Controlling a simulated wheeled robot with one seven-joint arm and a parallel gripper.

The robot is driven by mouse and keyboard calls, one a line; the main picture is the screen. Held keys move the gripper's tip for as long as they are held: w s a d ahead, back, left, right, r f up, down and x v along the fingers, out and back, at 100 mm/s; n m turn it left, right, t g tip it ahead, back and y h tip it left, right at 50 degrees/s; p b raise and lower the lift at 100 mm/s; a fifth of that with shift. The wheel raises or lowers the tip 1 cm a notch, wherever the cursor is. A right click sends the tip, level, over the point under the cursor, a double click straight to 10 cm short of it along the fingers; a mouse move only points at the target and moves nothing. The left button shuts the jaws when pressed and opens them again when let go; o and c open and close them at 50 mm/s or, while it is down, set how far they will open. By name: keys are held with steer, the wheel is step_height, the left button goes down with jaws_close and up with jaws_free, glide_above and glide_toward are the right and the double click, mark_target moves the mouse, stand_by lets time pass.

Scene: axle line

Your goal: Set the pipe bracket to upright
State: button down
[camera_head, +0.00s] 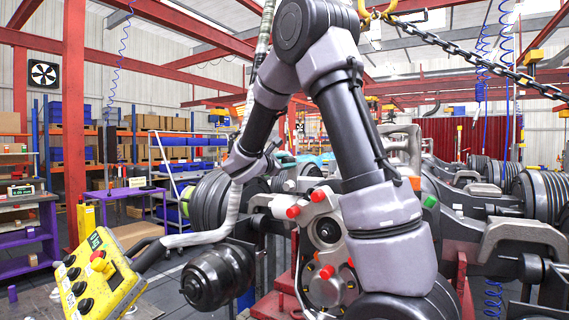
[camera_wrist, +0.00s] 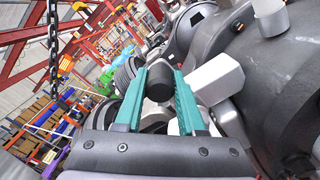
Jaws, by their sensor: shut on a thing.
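In the wrist view, my gripper (camera_wrist: 160,74) has two teal fingers closed on a dark, rounded piece (camera_wrist: 158,86), which I take to be the pipe bracket. Only its blunt near end shows between the fingers; the rest is hidden, so its tilt cannot be read. In the head view, my arm bends over at the top and its wrist (camera_head: 252,155) comes down left of centre, beside the axle machinery. The fingers and the bracket cannot be made out clearly there.
A grey housing with red caps (camera_head: 325,232) stands close by. Large dark axle parts (camera_head: 540,195) fill the right. A yellow control box (camera_head: 97,277) is at lower left. A chain (camera_head: 465,52) hangs across the upper right. A white block (camera_wrist: 214,78) is close to the right finger.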

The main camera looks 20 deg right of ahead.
steer(key=shift+s+d+m, duration=0.1)
steer(key=shift+s+m, duration=0.05)
steer(key=shift+m, duration=0.15)
steer(key=c, duration=0.5)
jaws_free()
steer(key=v, duration=1)
steer(key=shift+s+a, duration=0.3)
